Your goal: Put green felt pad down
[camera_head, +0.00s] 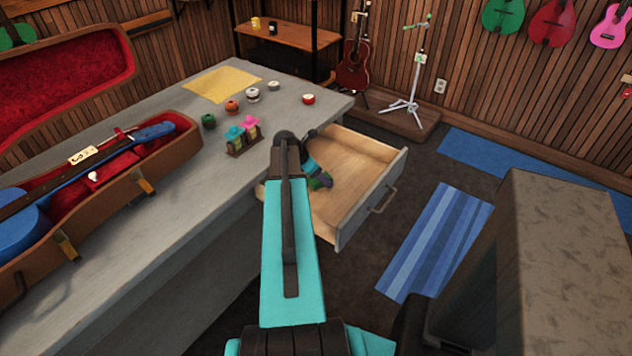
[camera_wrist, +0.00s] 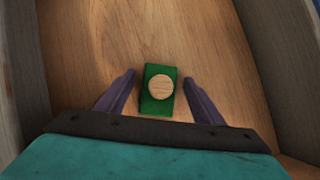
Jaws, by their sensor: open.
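The green felt pad (camera_wrist: 157,104) is a small green rectangle with a round light-wood knob on top. In the wrist view it lies on the wooden floor of the open drawer (camera_head: 391,180). My gripper (camera_wrist: 157,88) is open, with one finger on each side of the pad and a visible gap on both sides. In the head view my gripper (camera_head: 322,183) is inside the drawer, and the pad is not clearly visible there, being hidden by the arm and gripper.
The grey counter (camera_head: 150,258) holds an open case (camera_head: 185,143) with a blue ukulele (camera_head: 100,171), a yellow cloth (camera_head: 222,84) and several small round items. Drawer walls close in around my gripper. A grey block-like piece (camera_head: 570,250) stands at the right.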

